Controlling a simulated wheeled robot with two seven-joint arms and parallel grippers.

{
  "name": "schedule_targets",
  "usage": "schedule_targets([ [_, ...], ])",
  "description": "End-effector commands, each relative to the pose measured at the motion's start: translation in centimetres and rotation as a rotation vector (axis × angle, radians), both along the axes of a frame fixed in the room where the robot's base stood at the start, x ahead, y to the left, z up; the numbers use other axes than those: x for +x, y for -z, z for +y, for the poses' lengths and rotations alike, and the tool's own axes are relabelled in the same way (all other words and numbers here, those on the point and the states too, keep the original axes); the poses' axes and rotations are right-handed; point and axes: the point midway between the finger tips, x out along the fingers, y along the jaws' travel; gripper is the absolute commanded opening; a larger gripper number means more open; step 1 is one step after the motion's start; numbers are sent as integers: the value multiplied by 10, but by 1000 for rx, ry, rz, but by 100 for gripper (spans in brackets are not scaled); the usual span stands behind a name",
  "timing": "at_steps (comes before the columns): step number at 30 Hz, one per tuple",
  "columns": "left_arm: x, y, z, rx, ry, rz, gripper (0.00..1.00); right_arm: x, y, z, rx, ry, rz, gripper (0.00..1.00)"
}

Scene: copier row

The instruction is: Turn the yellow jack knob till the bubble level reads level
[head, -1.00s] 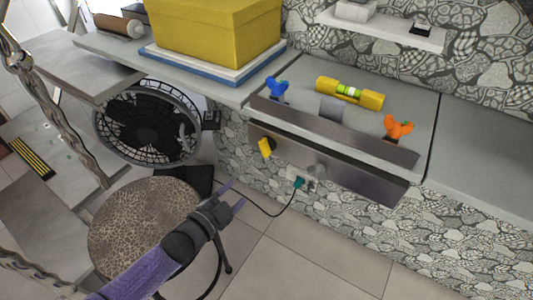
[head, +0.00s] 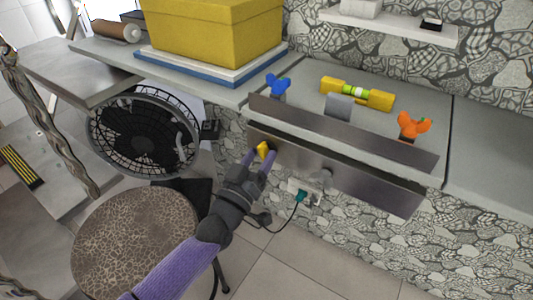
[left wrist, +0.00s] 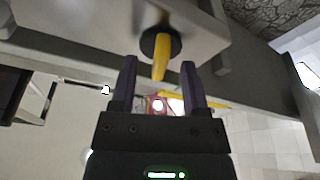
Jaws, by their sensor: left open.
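The yellow jack knob (head: 264,149) sits on the front panel below the counter edge. In the left wrist view the knob (left wrist: 160,56) is a yellow bar on a dark round base, pointing toward the gap between my fingers. My left gripper (head: 261,157) is open, its fingers on either side of the knob's near end in the head view; I cannot tell if they touch it. The left gripper (left wrist: 160,75) also shows in the wrist view. The yellow bubble level (head: 357,93) lies on the counter with a green vial; its bubble is too small to read. My right gripper is out of view.
A blue knob (head: 278,86) and an orange knob (head: 412,125) stand on the counter. A grey block (head: 339,105) is between them. A round stool (head: 135,240), a fan (head: 143,132) and a plugged teal cable (head: 301,196) are nearby.

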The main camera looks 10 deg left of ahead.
Motion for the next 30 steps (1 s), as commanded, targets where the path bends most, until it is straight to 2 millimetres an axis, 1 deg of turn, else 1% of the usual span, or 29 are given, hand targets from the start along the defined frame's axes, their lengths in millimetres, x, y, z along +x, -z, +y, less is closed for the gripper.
schedule_targets([
  [3,4,0,-2,0,0,0,59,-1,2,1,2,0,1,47],
  [21,8,0,-3,1,0,1,59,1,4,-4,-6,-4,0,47],
  [30,4,-1,-2,2,0,-1,59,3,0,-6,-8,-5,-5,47],
])
